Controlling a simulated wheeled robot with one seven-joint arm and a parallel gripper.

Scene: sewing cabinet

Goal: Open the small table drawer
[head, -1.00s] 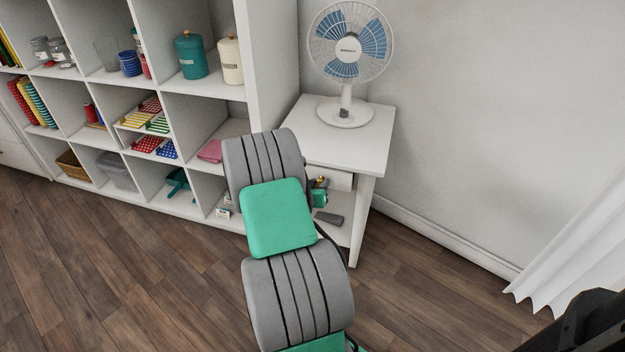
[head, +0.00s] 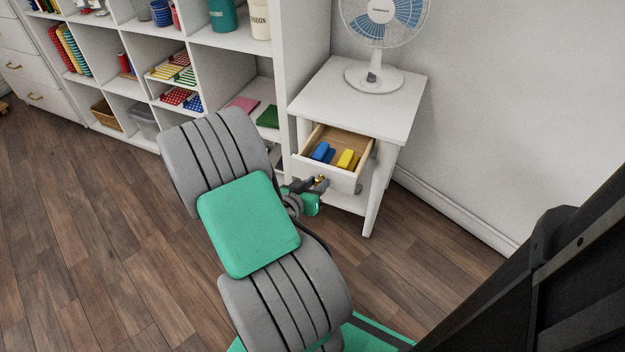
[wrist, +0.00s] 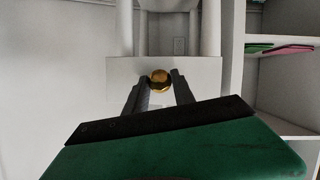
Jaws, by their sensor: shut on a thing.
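The small white table (head: 387,97) stands against the wall, right of the shelf unit. Its drawer (head: 335,175) is pulled well out, and its wooden inside shows a blue thing (head: 322,152) and a yellow thing (head: 347,159). My gripper (head: 318,183) is at the drawer front, partly hidden by my arm in the head view. In the wrist view, the round brass knob (wrist: 160,80) sits between the two dark fingers of my gripper (wrist: 160,88), which are shut on it. The drawer front (wrist: 205,72) is right behind the knob.
A fan (head: 382,40) stands on the table top. A white shelf unit (head: 292,75) with books, tins and cloths is left of the table. The wooden floor (head: 110,220) in front is clear. A dark structure fills the lower right of the head view.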

